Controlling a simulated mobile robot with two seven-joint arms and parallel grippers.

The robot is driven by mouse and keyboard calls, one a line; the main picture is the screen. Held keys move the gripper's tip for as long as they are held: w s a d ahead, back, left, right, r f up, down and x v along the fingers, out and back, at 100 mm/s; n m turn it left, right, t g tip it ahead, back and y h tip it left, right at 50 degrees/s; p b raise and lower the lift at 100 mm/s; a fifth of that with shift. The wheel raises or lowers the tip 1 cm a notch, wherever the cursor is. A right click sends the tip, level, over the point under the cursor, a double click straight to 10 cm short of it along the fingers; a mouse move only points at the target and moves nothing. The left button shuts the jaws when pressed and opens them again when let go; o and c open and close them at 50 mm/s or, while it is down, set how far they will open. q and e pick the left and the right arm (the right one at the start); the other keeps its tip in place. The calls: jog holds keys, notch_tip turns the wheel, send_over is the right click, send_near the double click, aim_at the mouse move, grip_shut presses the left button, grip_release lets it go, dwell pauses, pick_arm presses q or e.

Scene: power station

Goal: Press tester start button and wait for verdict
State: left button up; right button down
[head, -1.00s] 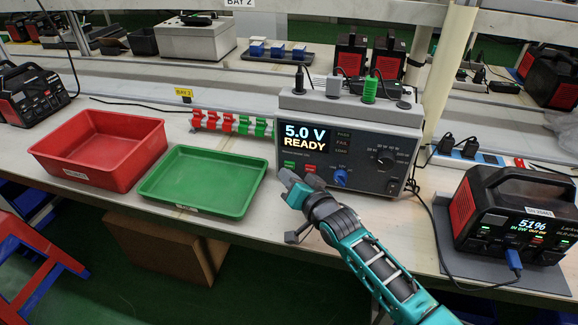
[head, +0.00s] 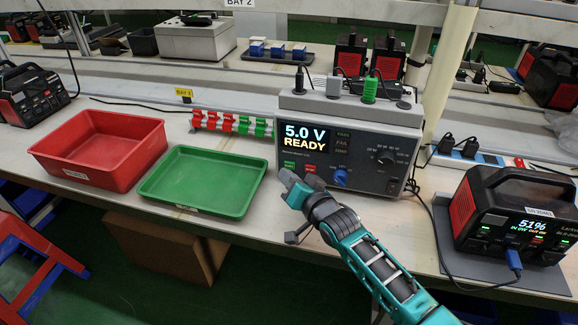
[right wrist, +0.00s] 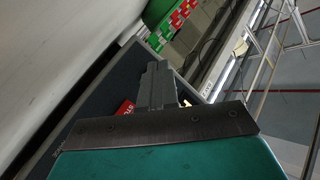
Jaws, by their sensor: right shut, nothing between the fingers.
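The grey tester (head: 349,145) stands on the bench, its screen (head: 306,137) reading "5.0 V READY". A green button (head: 290,165) and a red button (head: 310,169) sit below the screen. The pass/fail lamps (head: 342,143) right of the screen look dim. My right gripper (head: 284,178) is shut and empty, its tips just below and in front of the green button; I cannot tell whether they touch. In the right wrist view the shut fingers (right wrist: 157,85) point at the tester's dark front, with the red button (right wrist: 125,109) beside them. My left gripper is not in view.
A green tray (head: 203,181) and a red bin (head: 96,150) stand left of the tester. A power station (head: 515,215) showing 51% sits at the right. Several plugs, including a green one (head: 370,88), stand on top of the tester.

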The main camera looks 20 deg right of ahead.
jog(key=shift+w, duration=0.1)
dwell(0.5)
jog(key=shift+w+d, duration=0.25)
jog(key=shift+w, duration=0.1)
dwell(0.4)
jog(key=shift+s+a+r+p, duration=0.1)
jog(key=shift+s+a+p, duration=0.05)
jog(key=shift+s+p, duration=0.25)
jog(key=shift+a, duration=0.1)
